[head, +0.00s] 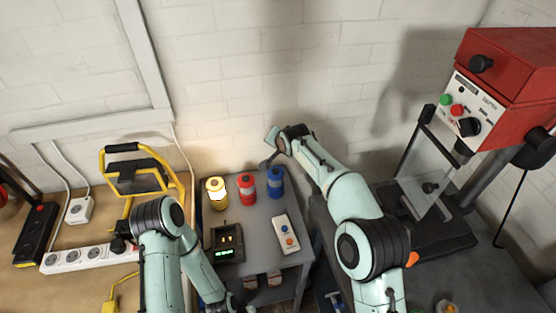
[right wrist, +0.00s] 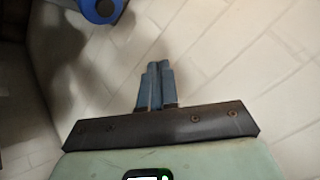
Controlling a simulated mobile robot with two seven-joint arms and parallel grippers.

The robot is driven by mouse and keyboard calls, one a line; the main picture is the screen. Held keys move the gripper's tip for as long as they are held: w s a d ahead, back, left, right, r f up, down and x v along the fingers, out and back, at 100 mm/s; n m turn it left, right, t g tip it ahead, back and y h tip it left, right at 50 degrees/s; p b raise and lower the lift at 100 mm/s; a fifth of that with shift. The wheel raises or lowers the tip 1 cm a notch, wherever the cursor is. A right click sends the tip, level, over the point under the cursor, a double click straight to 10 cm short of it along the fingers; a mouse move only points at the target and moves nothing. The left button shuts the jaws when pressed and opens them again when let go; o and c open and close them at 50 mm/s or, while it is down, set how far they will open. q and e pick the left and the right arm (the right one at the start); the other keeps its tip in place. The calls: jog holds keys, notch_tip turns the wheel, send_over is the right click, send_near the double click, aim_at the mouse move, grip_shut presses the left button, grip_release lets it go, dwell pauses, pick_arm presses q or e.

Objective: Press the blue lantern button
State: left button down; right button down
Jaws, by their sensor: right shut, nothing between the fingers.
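The blue lantern (head: 276,183) stands upright on a small grey cart, at the right end of a row with a red lantern (head: 247,189) and a yellow lantern (head: 216,194), which glows. The blue lantern's round top shows at the upper left of the right wrist view (right wrist: 88,10), cut off by the edge. My right gripper (head: 265,163) is near the wall, just above the red and blue lanterns. In the right wrist view its fingers (right wrist: 158,68) are together and empty, apart from the blue lantern. My left arm reaches down to the bottom edge; its gripper is out of view.
The grey cart (head: 262,215) also holds a black charger (head: 226,250) with a green display and a white remote (head: 286,235) with blue and orange buttons. A red drill press (head: 505,70) stands at right. A yellow work light (head: 136,178) and a power strip (head: 85,257) are at left.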

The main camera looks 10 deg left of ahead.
aim_at(277, 172)
pick_arm(q)
jog(key=shift+s, duration=0.4)
pick_arm(e)
jog(key=shift+s+r, duration=0.1)
jog(key=shift+s, duration=0.3)
